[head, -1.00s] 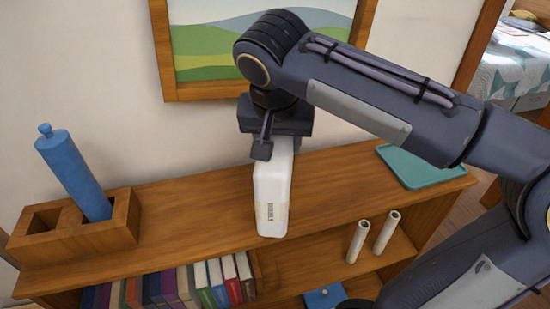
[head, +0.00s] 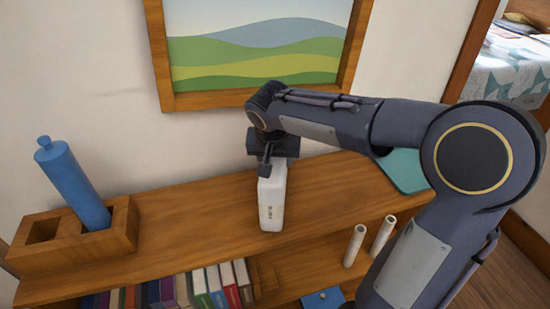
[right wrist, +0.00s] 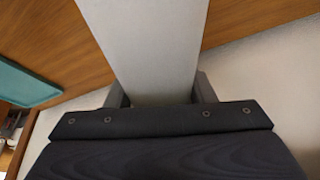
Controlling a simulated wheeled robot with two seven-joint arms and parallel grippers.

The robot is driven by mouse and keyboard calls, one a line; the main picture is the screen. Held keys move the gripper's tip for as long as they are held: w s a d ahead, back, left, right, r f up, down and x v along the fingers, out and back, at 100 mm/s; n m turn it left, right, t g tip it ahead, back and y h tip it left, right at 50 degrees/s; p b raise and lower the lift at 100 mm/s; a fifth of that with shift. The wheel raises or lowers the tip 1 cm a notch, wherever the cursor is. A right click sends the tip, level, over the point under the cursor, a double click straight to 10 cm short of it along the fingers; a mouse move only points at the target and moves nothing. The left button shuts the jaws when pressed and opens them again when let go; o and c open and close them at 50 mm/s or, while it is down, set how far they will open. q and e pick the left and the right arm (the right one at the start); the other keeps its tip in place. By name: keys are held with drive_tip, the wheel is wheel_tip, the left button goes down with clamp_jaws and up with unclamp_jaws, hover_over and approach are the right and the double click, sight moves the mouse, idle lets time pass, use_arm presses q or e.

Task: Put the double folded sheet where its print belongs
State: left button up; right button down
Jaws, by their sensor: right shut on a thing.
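The folded sheet (head: 271,210) is white and long, with small dark print near its lower end in the head view. It is over the wooden shelf top; I cannot tell whether it touches the wood. My right gripper (head: 268,168) is shut on its upper end. In the right wrist view the pale sheet (right wrist: 145,45) runs away between the two fingers of the gripper (right wrist: 160,90), and no print shows there. My left gripper is in neither view.
A wooden holder (head: 120,228) with a blue cylinder (head: 72,182) and an empty slot stands at the left. A teal tray (head: 405,172) lies at the right. Books (head: 205,285), two pale tubes (head: 355,245) and a blue item (head: 323,299) are below. A framed picture (head: 255,55) hangs behind.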

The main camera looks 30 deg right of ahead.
drive_tip(key=shift+f, duration=0.15)
drive_tip(key=c, duration=0.6)
unclamp_jaws()
drive_tip(key=shift+c, duration=0.2)
